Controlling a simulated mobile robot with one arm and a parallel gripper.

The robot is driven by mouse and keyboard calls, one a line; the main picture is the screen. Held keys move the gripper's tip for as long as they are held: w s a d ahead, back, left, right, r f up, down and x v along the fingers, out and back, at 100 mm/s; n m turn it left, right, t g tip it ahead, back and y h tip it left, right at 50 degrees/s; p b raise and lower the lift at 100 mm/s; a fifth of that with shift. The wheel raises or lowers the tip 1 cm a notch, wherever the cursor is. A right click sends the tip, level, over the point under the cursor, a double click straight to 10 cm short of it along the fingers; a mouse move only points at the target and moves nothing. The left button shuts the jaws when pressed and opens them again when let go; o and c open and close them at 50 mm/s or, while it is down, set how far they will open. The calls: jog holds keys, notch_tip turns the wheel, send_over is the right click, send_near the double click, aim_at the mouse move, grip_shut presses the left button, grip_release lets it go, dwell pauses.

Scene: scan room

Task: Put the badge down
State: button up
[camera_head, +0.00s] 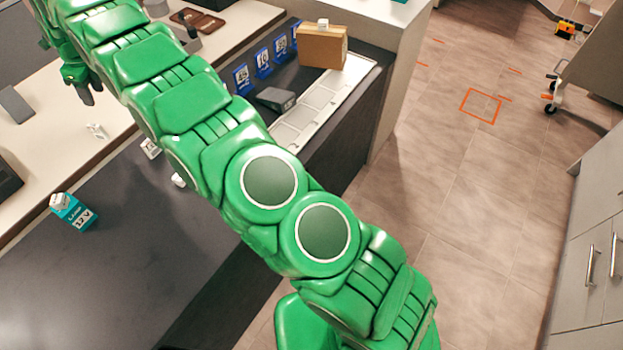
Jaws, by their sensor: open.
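I cannot clearly make out the badge. A row of small blue cards with white numbers (241,78) stands on the dark counter, and I cannot tell whether any of these is a badge. My green arm crosses the picture from bottom right to top left. My gripper (86,95), with grey fingers, shows at the upper left over the pale counter and is open. No object shows between its fingers, though they are small and partly hidden. A small white item (97,131) lies on the pale counter below it.
A teal box (74,212) with a white block on it stands on the dark counter (120,285). A cardboard box (322,47), a grey wedge (275,99) and a white compartment tray (325,98) stand farther back. The tiled floor (450,190) at right is mostly clear.

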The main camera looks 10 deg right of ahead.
jog(key=s+d+r+n, duration=0.15)
jog(key=d+r, duration=0.25)
jog(key=d, duration=0.4)
jog(key=s+d+r+n, duration=0.1)
jog(key=d+r+n, duration=0.25)
jog(key=d, duration=0.45)
jog(key=s+d+r+n+g+h, duration=0.1)
jog(key=s+d+r+n, duration=0.2)
jog(key=s+d, duration=0.5)
jog(key=s+d+r+n+h, duration=0.1)
jog(key=s+d+r+n, duration=0.2)
jog(key=d, duration=0.8)
jog(key=s+d+n+g, duration=0.1)
jog(key=s+d+n, duration=0.4)
jog(key=s+d, duration=1)
jog(key=s+d+f+n, duration=0.1)
jog(key=s+d, duration=0.1)
jog(key=s, duration=0.4)
jog(key=s+d+f+n, duration=0.2)
jog(key=s+d, duration=0.1)
jog(key=s, duration=0.4)
jog(key=s+d+f+n+g+h, duration=0.1)
jog(key=s+d+n, duration=0.1)
jog(key=s, duration=0.5)
jog(key=shift+d+f, duration=0.25)
jog(key=shift+d, duration=0.05)
jog(key=shift+s, duration=0.1)
